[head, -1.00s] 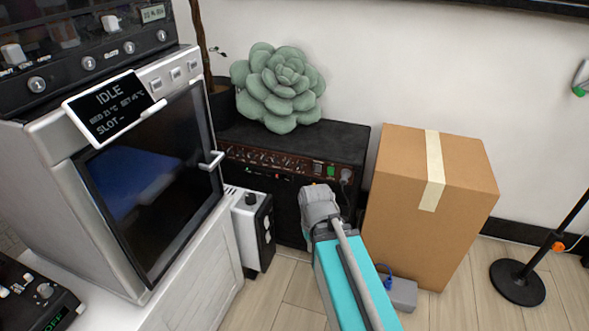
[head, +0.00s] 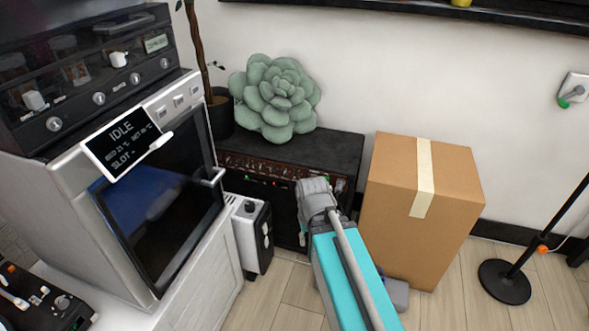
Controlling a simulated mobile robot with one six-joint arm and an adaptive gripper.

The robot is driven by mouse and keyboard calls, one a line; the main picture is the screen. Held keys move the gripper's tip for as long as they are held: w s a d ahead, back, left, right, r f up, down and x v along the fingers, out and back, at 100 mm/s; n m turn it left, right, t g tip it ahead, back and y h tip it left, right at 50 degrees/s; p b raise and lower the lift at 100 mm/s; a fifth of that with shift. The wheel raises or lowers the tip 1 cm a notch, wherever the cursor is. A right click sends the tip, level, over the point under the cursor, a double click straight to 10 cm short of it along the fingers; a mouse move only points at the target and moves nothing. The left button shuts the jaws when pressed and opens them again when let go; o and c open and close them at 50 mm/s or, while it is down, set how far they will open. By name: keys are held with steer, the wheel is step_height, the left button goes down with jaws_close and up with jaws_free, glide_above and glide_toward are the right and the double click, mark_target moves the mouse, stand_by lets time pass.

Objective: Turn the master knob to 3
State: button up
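The black amp (head: 318,150) stands on the floor against the wall, with a reddish-brown control panel (head: 245,163) along its upper front. Small knobs line the panel, with a green and a red light below them. Labels and pointer positions are too small to read, so I cannot tell which is the master knob or its setting. My gripper (head: 316,197) is the grey end of the teal arm, in front of the right part of the amp and hiding some of it. I see it from behind; its fingertips are hidden, and contact with the panel cannot be told.
A cardboard box (head: 450,190) stands close at right. A white-and-black unit (head: 248,238) stands left of the arm, beside the oven-like machine (head: 165,205). A green succulent-shaped cushion (head: 273,98) sits on the amp. A black stand base (head: 504,282) is farther right on open floor.

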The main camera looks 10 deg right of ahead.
steer(key=shift+r+p, duration=0.8)
steer(key=shift+r, duration=0.55)
